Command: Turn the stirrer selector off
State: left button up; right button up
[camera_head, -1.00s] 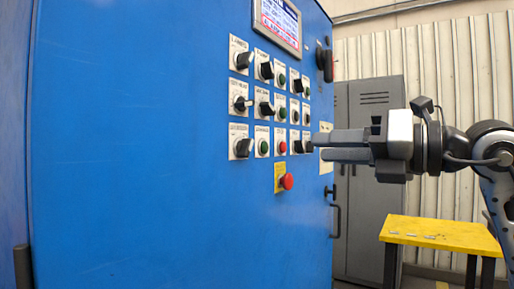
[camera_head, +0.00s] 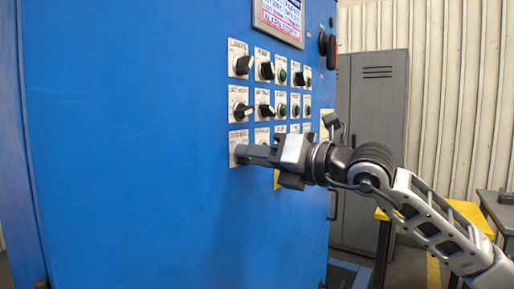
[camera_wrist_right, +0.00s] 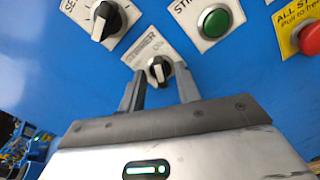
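The stirrer selector is a black knob (camera_wrist_right: 159,71) on a white plate marked "STIRRER" in the right wrist view. Its white mark shows, but I cannot tell its setting. In the head view its plate (camera_head: 238,137) is at the lower left of the panel, and the knob is mostly hidden by my gripper. My right gripper (camera_head: 245,154) points at the blue panel from the right. In the right wrist view its two fingers (camera_wrist_right: 160,82) are apart, one on each side of the knob, with gaps visible. My left gripper is not in view.
A black selector (camera_wrist_right: 106,21) and a green button (camera_wrist_right: 214,22) are close by the stirrer selector. A red stop button (camera_wrist_right: 310,38) on a yellow plate is at the right. A grey cabinet (camera_head: 372,130) and a yellow table (camera_head: 462,211) stand behind my right arm.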

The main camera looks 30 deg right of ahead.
grip_shut()
pick_arm(q)
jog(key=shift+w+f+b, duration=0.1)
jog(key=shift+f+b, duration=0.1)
jog(key=shift+b, duration=0.15)
pick_arm(e)
jog(key=shift+n, duration=0.4)
pick_arm(q)
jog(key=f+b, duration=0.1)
jog(key=b, duration=0.3)
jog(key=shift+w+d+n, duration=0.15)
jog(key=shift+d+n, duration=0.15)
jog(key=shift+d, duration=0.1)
pick_arm(e)
jog(key=n, duration=1.1)
